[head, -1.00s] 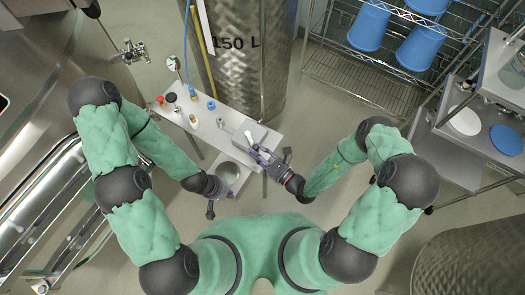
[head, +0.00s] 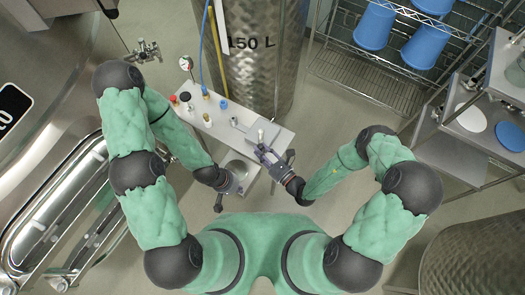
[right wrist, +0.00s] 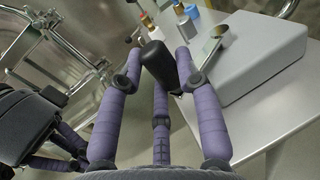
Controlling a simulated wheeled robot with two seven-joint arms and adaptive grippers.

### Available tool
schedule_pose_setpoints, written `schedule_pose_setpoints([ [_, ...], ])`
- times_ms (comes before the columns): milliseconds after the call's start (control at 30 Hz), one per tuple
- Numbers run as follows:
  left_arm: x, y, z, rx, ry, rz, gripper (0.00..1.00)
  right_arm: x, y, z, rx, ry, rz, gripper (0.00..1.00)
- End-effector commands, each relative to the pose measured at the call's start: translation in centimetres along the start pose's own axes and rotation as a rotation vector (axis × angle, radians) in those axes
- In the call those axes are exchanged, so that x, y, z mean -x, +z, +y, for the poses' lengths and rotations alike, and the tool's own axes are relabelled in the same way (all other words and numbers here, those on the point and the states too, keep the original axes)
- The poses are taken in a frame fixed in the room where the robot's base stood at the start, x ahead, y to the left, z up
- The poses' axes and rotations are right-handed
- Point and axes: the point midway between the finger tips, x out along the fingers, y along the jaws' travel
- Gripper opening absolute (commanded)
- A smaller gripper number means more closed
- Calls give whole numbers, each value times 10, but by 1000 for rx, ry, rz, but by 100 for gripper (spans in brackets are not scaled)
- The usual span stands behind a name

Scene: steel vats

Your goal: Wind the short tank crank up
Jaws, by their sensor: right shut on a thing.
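The short crank is on a grey box (right wrist: 262,52), with a metal arm (right wrist: 208,57) and a black handle (right wrist: 158,62) in the right wrist view. The box sits on a white bench (head: 222,136) in the head view. My right gripper (head: 273,152) is at the bench's right end. Its purple fingers (right wrist: 160,75) close around the black handle, which stands tilted between them. My left gripper (head: 221,202) is at the bench's front edge, lower and left of the right one, beside a round steel opening; its fingers are too small to judge.
A large steel tank (head: 258,65) marked 150 L stands behind the bench. Several small coloured fittings and a gauge (head: 186,64) are on the bench's left part. A wire rack (head: 370,90) with blue buckets is at the back right. Another steel vessel fills the left.

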Motion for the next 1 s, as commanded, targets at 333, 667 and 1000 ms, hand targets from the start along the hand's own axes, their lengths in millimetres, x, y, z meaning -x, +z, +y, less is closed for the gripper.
schedule_pose_setpoints([
  [333,0,0,0,0,0,0,0,1,-1,3,-4,4,4,46],
  [667,0,0,0,0,0,0,0,5,-1,0,-3,0,2,46],
  [1000,0,0,0,0,0,0,0,43,-1,-1,-4,-3,4,46],
])
